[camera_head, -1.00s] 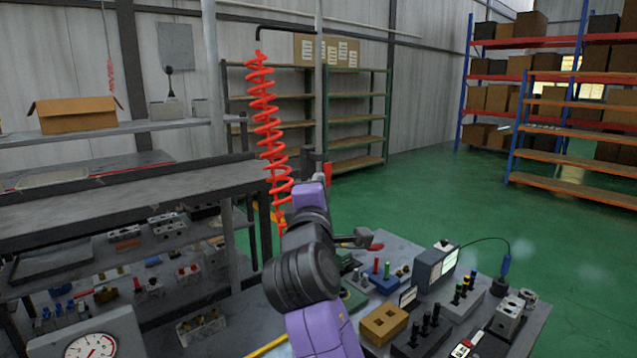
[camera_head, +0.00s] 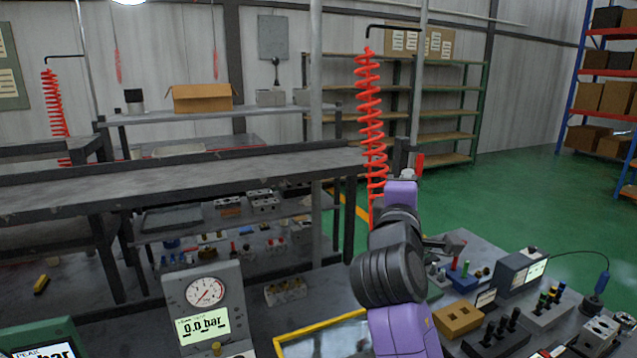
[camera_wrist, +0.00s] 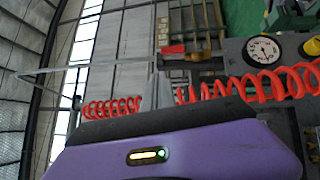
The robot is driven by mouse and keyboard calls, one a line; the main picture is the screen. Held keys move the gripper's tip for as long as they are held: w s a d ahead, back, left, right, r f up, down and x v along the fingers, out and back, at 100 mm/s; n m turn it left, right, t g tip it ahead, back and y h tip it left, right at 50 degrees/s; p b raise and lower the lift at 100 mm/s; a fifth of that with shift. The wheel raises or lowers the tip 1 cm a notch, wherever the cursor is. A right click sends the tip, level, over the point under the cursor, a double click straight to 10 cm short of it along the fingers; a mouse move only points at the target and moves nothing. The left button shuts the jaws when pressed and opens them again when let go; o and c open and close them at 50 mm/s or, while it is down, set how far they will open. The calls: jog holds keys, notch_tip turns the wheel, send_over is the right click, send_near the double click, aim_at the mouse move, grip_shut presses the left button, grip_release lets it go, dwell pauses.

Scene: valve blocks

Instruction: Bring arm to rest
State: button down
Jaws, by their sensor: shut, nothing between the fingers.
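My arm (camera_head: 392,265), purple with black joints, rises from the bottom of the head view, bent upward in front of the work table. In the wrist view my gripper (camera_wrist: 160,92) shows as two grey fingers close together beyond the purple wrist housing. It is shut, with nothing held. A red coiled hose (camera_wrist: 112,108) passes behind the fingers in that view. In the head view the gripper's fingers cannot be made out clearly.
The red coiled hose (camera_head: 371,130) hangs just behind my arm. A pressure gauge unit (camera_head: 205,305) stands left of the arm. A tan block (camera_head: 458,318) and valve blocks stand on the table at right. Green floor (camera_head: 530,190) is clear behind.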

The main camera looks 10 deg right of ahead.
jog(key=s+a+m+t+y, duration=0.2)
jog(key=s+a+t+y, duration=0.1)
jog(key=a+y, duration=0.15)
jog(key=s+a+f+m+y, duration=0.3)
jog(key=s+f+m+y, duration=0.2)
jog(key=s+f, duration=1.1)
jog(key=s+d+f+m+g, duration=0.1)
jog(key=s+f, duration=0.5)
jog(key=s, duration=0.6)
jog(key=s+d+f+m+g+b, duration=0.1)
jog(key=s+f, duration=0.4)
jog(key=s, duration=0.6)
jog(key=s+d+f+m+g+b, duration=0.1)
jog(key=s+f+m+g, duration=0.3)
jog(key=s, duration=0.8)
notch_tip(320, 180, down, 3)
jog(key=shift+s+d+r+m+h, duration=0.2)
jog(key=shift+s+d+m+h, duration=0.25)
jog(key=shift+d, duration=0.35)
